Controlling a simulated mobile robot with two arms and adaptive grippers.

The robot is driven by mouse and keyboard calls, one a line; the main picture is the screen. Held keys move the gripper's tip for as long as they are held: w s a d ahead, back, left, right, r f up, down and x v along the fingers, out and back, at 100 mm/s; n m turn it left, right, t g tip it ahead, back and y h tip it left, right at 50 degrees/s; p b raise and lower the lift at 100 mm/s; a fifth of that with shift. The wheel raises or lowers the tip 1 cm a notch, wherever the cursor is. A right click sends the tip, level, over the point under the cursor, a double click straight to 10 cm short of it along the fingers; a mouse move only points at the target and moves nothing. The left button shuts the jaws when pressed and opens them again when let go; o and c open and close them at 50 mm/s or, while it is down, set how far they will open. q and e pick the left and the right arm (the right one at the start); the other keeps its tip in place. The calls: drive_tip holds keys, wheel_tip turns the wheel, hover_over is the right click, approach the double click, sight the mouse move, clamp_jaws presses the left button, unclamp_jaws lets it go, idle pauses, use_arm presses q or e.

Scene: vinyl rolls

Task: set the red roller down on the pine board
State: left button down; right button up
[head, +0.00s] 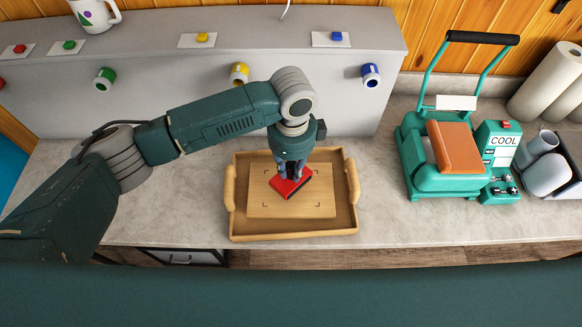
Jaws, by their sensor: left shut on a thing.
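My left gripper (289,172) points down over the wooden tray and is shut on the red roller (292,188). The red roller looks like a small red block with a dark side. The pine board (265,207) lies flat in the tray, with dark corner marks on it. The roller is over the middle of the board, inside the marks. I cannot tell whether it touches the board or hangs just above it. The gripper hides part of the roller and the far part of the board. My right gripper is not in view.
The wooden tray (240,228) has raised side handles. Behind it, a grey ledge (150,50) carries coloured blocks on cards, with green (104,79), yellow (239,73) and blue (370,75) rolls on its front. A teal press (445,165) stands right. Worktop between tray and press is clear.

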use_arm(q)
drive_tip(key=shift+f, duration=0.65)
drive_tip(key=shift+f, duration=0.65)
idle(0.4)
drive_tip(key=shift+f, duration=0.1)
drive_tip(key=c, duration=1.5)
unclamp_jaws()
drive_tip(key=shift+o, duration=0.3)
